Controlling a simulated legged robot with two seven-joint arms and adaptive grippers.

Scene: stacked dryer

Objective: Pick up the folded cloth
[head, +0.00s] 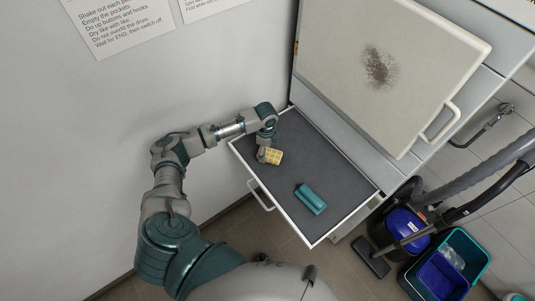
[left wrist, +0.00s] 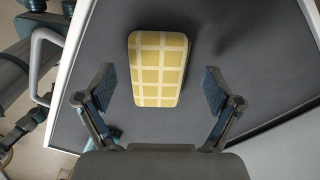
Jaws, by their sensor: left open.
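The folded cloth (head: 274,156) is a small yellow block with a pale grid pattern. It lies on the dark surface of a pulled-out shelf (head: 309,158). In the left wrist view the cloth (left wrist: 158,68) lies centred, just beyond and between the two fingers. My left gripper (left wrist: 158,92) is open and empty, with one finger on each side of the cloth's near end, apart from it. In the head view the left gripper (head: 262,153) is at the cloth's left side, partly hidden by its own wrist. My right gripper is not in view.
A teal object (head: 311,199) lies on the shelf toward its front right. The shelf has a white rim and a handle (head: 261,196). A stained white door panel (head: 385,66) rises behind it. A vacuum cleaner (head: 408,228) and a teal bin (head: 445,265) stand at right.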

